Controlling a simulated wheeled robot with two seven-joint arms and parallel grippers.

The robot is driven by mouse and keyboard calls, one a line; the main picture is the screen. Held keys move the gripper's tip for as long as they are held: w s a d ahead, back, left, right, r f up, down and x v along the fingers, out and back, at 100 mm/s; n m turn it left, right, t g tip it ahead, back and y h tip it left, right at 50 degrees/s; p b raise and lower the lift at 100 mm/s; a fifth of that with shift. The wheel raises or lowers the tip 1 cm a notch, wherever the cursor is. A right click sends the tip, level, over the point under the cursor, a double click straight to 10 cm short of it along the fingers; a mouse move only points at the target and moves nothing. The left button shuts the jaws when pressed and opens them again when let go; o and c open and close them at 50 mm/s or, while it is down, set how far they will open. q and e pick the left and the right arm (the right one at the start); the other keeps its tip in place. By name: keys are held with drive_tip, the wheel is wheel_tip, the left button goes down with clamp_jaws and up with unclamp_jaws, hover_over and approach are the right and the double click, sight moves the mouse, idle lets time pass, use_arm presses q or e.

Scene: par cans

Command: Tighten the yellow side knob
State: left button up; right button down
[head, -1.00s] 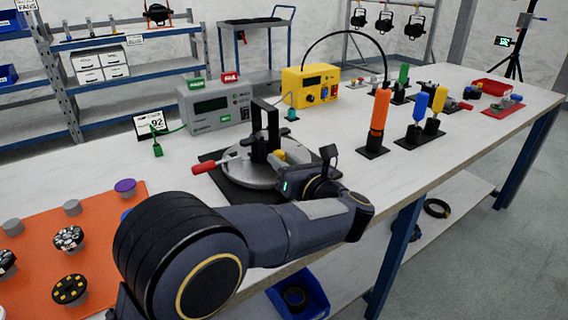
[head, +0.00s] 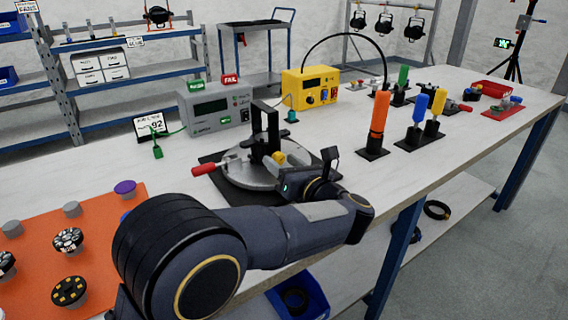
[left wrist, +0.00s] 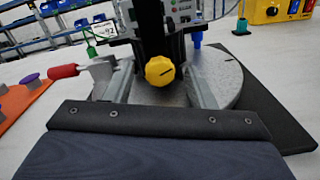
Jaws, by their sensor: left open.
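The yellow side knob (left wrist: 160,71) is lobed, with a dark line on its face, and sits low on the black upright bracket (left wrist: 152,30). In the head view the knob (head: 279,158) shows just beyond my left wrist. The bracket stands on a round silver plate (head: 236,176) with a red-handled lever (head: 205,169). My left gripper (left wrist: 162,88) is open, with one grey finger on each side of the knob and visible gaps between. In the head view the left gripper (head: 284,176) is mostly hidden by my wrist. My right gripper is not in view.
A black base mat (head: 212,158) lies under the plate. Behind it are a grey meter box (head: 212,106) and a yellow box (head: 310,84). An orange-handled tool (head: 379,112) stands to the right. An orange board (head: 110,203) with several knobs lies at left.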

use_arm(q)
drive_tip(key=v, duration=0.8)
drive_tip(key=shift+p, duration=0.35)
drive_tip(key=shift+w+a, duration=0.1)
